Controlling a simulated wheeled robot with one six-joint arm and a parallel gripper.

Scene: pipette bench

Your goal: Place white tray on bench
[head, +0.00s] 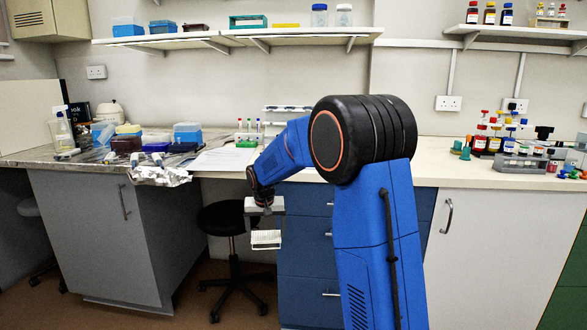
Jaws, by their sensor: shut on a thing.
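My gripper (264,222) hangs below my blue arm, in front of the bench and lower than its top. It is shut on a small white tray (266,241) with a ribbed-looking face. The tray is in the air, in front of the dark blue drawers and the stool. The fingertips are small in this view, so the exact grip is hard to see. The bench (430,171) has a pale top that runs across the room behind my arm. My arm hides its middle part.
Papers (222,160) lie on the bench left of my arm. Bottles and racks (510,145) crowd the right end. Bare bench shows just right of my arm. A black stool (225,217) stands below.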

